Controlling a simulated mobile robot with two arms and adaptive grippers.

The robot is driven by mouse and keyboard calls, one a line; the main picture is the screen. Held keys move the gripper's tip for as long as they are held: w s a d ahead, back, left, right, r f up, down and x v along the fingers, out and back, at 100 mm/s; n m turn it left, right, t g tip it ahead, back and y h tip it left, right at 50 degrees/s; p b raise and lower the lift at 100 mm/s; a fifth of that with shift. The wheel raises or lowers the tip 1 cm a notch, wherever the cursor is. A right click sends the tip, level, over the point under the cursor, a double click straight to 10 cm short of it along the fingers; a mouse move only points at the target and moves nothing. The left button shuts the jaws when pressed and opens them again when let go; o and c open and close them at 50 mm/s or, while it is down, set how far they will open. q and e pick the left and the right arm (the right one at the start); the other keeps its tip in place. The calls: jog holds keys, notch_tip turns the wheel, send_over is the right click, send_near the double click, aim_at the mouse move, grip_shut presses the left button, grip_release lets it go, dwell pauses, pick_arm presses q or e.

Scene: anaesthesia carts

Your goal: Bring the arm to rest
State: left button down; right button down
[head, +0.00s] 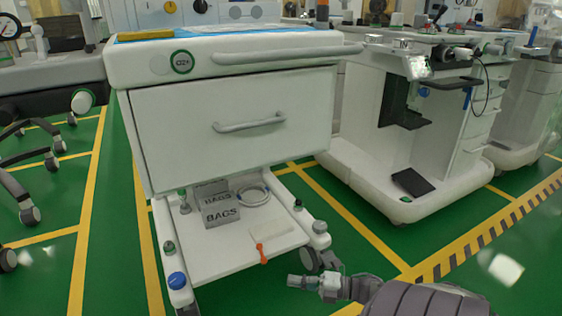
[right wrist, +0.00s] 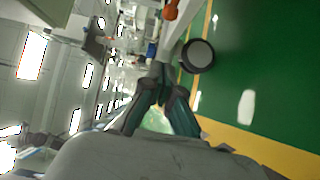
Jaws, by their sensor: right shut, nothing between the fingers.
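My right gripper (head: 300,282) is at the bottom of the head view, low in front of the white cart (head: 235,127), pointing left. It is shut and empty, and stands apart from the cart's front right caster (head: 308,261). In the right wrist view its fingers (right wrist: 161,78) are closed together, with a dark wheel (right wrist: 198,56) just beyond them. My left gripper is not in view.
The cart's drawer is shut. Its lower shelf (head: 205,258) holds grey BAGS boxes (head: 220,208), a coiled tube (head: 253,194) and an orange-tipped item (head: 261,252). A second cart (head: 370,175) stands right. Green floor (head: 350,245) lies between them.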

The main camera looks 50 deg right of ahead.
jog(key=shift+s+d, duration=0.2)
jog(key=shift+s, duration=0.2)
dwell(0.3)
